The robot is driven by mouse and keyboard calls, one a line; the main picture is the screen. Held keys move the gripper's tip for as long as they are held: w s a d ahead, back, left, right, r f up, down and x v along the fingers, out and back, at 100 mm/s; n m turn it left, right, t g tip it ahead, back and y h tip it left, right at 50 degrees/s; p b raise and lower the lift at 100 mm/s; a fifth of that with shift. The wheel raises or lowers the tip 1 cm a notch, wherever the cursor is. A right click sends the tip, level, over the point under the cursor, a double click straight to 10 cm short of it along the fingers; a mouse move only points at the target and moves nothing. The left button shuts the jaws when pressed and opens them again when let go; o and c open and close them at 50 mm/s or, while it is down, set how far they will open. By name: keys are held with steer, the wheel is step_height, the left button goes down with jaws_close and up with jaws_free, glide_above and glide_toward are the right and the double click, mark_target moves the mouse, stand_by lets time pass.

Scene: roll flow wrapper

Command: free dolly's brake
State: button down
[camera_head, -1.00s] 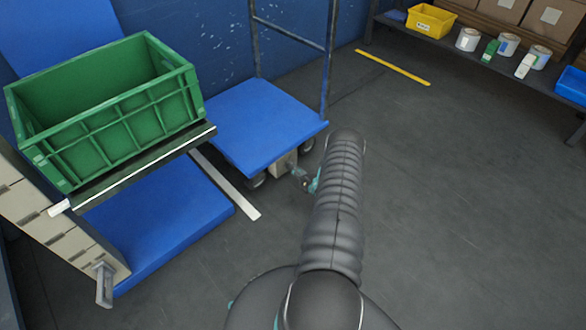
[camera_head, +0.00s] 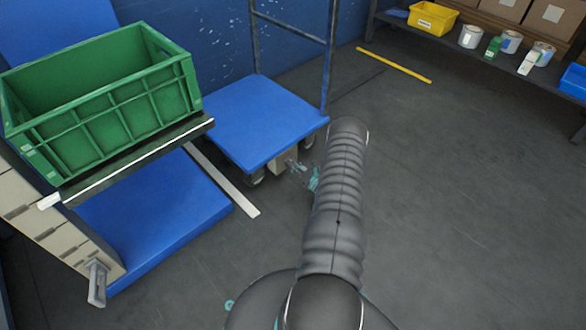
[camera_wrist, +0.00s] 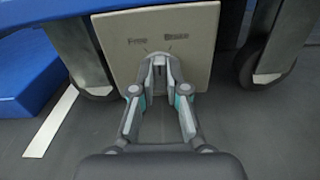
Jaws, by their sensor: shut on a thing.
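The blue dolly (camera_head: 262,117) with a tall metal frame stands against the blue wall. Below its deck, a beige brake panel (camera_wrist: 117,43) shows in the wrist view, marked "Free" on the left and "Brake" on the right. My gripper (camera_wrist: 162,72) is in front of the panel, shut on the grey brake lever (camera_wrist: 159,61) below the two labels. The fingers hide much of the lever, so I cannot tell which label it points to. In the head view, the panel is small under the deck edge and my arm hides part of the gripper.
Dark caster wheels (camera_wrist: 257,64) flank the panel. A green crate (camera_head: 100,101) sits on a raised stand at left, above a low blue platform (camera_head: 160,222). Shelves with a yellow bin (camera_head: 432,18) and cans are at back right. The floor at right is clear.

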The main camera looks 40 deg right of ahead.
steer(key=shift+a+n+b, duration=0.15)
steer(key=shift+n+b, duration=1.5)
steer(key=shift+n, duration=1.65)
steer(key=c, duration=1.2)
jaws_free()
steer(key=s, duration=0.8)
steer(key=s+d, duration=0.1)
steer(key=s, duration=0.3)
